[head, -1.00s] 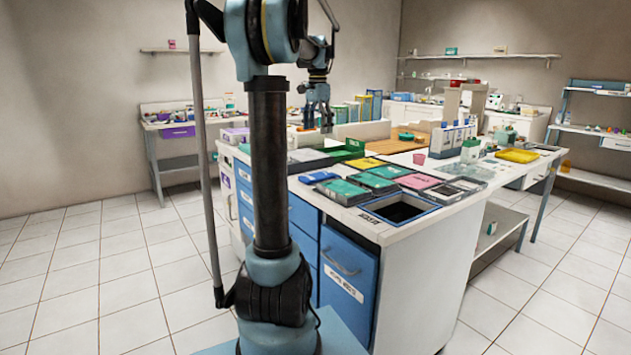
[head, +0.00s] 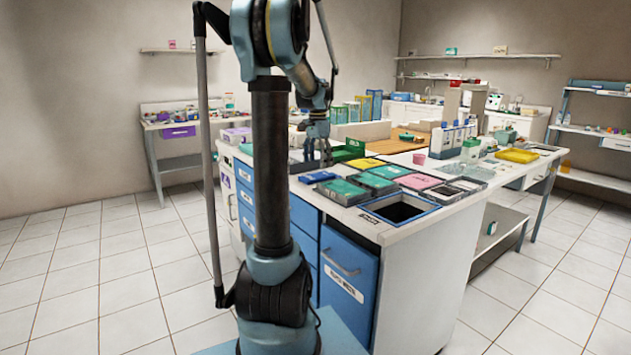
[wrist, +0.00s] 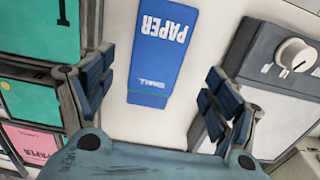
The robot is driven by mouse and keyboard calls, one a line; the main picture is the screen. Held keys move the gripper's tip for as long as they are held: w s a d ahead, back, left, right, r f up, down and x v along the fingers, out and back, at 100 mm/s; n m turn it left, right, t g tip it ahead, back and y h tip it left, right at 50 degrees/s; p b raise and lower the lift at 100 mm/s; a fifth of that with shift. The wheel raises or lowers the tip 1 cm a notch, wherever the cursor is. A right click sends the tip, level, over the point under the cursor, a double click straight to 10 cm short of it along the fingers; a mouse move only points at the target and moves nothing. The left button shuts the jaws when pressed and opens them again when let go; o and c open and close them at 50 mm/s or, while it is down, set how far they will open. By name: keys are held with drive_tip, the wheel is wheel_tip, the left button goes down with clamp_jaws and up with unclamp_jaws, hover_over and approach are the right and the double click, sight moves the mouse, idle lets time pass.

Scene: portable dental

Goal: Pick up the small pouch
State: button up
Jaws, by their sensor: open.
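A small flat blue pouch (wrist: 158,55), printed PAPER, lies on the white counter in the wrist view, its lettering upside down. It appears as a small blue patch (head: 317,177) at the counter's near edge in the head view. My gripper (wrist: 157,98) is open and empty above the counter, with one finger on each side of the pouch and apart from it. In the head view my gripper (head: 318,152) hangs pointing down just behind the pouch. The pouch's lower end shows between the fingers.
Trays with green (head: 344,190) and pink (head: 417,181) contents stand beside the pouch. A grey-white device with a knob (wrist: 293,55) is on its other side. A square opening (head: 400,208) is in the counter corner. Little free counter surrounds the pouch.

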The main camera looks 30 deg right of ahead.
sight(317, 175)
wheel_tip(317, 175, down, 5)
drive_tip(key=shift+s+r, duration=0.1)
drive_tip(key=shift+s, duration=0.05)
drive_tip(key=c, duration=1.2)
